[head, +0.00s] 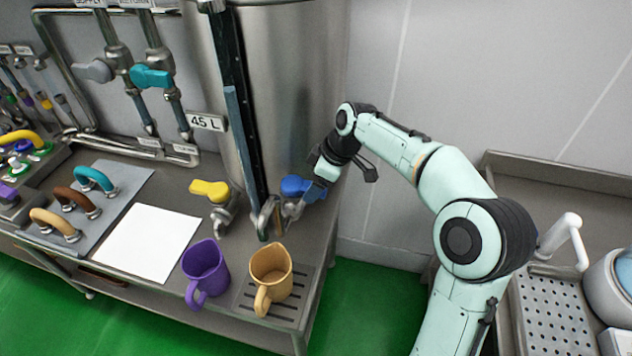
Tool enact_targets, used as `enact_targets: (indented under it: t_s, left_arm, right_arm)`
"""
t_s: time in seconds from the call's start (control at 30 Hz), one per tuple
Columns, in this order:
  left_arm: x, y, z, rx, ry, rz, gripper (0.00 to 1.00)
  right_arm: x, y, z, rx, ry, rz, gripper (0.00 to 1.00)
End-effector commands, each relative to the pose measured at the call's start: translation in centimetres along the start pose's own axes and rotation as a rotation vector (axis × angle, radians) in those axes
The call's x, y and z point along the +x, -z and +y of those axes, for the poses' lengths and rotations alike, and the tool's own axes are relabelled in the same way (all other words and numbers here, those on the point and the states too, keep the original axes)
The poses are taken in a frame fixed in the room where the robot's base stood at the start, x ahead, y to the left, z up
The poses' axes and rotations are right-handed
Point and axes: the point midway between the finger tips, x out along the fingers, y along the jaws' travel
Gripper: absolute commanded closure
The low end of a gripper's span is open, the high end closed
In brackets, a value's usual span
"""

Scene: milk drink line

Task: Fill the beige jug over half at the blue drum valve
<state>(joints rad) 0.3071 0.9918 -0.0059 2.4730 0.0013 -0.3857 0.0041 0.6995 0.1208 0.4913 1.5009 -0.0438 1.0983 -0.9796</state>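The beige jug (271,275) stands upright on a slotted drip grate, below the blue drum valve (296,187), with its handle toward the front. The valve's blue lever sits on a metal spout low on the steel drum. My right gripper (347,176) is at the right end of the blue lever, with its fingers apart. One finger overlaps the lever's end in the picture; I cannot tell whether they touch. I see no liquid stream, and the level inside the jug cannot be told. My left gripper is not in view.
A purple jug (206,271) stands just left of the beige one. A yellow-handled valve (210,191) is left of the blue one. A white sheet (149,243) lies on the bench. A perforated drainer (553,318) is at the right. Green floor shows between the benches.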

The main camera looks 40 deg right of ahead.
Motion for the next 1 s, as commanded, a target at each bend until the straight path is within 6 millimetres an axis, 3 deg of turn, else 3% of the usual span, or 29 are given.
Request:
enact_targets:
  t_s: [0.03, 0.2, 0.23, 0.57, 1.0]
  left_arm:
    - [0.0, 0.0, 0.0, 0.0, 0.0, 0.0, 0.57]
    - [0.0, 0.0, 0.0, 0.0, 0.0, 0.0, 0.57]
    - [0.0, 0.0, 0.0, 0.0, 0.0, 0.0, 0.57]
    - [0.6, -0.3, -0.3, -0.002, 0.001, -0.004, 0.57]
    - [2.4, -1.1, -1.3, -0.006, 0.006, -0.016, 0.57]
  right_arm:
    - [0.0, 0.0, 0.0, 0.0, 0.0, 0.0, 0.41]
    - [0.0, 0.0, 0.0, 0.0, 0.0, 0.0, 0.96]
    - [0.0, 0.0, 0.0, 0.0, 0.0, 0.0, 1.0]
    - [0.0, 0.0, -0.4, 0.044, -0.02, 0.0, 1.0]
    - [0.1, 0.3, -2.0, 0.301, -0.129, 0.001, 1.0]
